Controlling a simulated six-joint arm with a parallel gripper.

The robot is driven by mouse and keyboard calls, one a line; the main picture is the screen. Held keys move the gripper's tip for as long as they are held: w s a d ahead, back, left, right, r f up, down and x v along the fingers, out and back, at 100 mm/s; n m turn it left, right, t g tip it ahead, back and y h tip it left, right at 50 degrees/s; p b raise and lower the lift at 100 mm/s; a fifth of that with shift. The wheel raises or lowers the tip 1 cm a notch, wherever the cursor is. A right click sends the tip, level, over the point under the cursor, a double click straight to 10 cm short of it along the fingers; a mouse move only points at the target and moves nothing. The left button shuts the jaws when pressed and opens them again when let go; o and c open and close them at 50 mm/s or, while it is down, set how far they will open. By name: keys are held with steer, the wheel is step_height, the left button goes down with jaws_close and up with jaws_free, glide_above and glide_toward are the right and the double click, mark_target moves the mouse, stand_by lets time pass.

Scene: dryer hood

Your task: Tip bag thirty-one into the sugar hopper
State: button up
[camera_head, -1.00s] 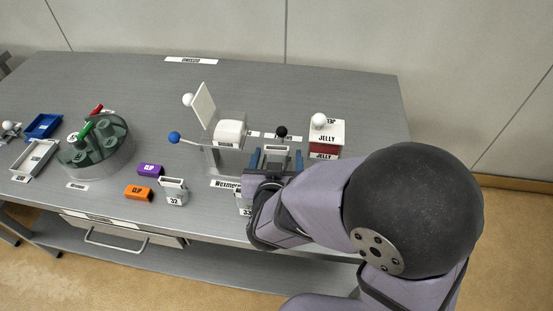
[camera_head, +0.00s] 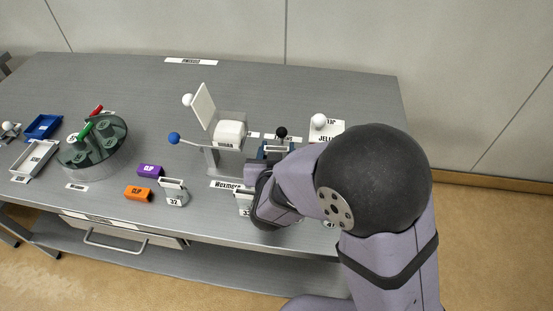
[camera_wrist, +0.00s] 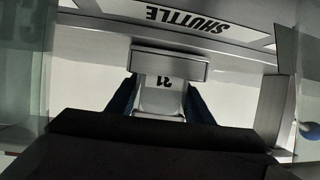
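Bag thirty-one (camera_wrist: 165,82) is a pale container with a thick rim, its 31 upside down in the wrist view. The fingers of my gripper (camera_wrist: 160,98) flank it closely, with no clear gap, and appear shut on it. In the head view my gripper (camera_head: 276,153) is right of the white machine, by a black knob (camera_head: 281,132), and my arm hides part of it. The white machine has a rounded pale block (camera_head: 229,133) and a raised flap (camera_head: 202,106); its small label is unreadable, so I cannot tell whether it is the sugar hopper.
Bag 32 (camera_head: 173,192) and a partly hidden bag (camera_head: 243,202) stand near the front edge. A blue-knobbed lever (camera_head: 174,138) sticks out leftward. A JELLY box (camera_head: 327,131) stands to the right. An upside-down SHUTTLE label (camera_wrist: 200,20) lies beyond the bag.

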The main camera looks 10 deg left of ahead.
steer(key=shift+c, duration=1)
steer(key=shift+r, duration=0.1)
step_height(320, 180, up, 18)
steer(key=p, duration=0.5)
steer(key=shift+p, duration=0.3)
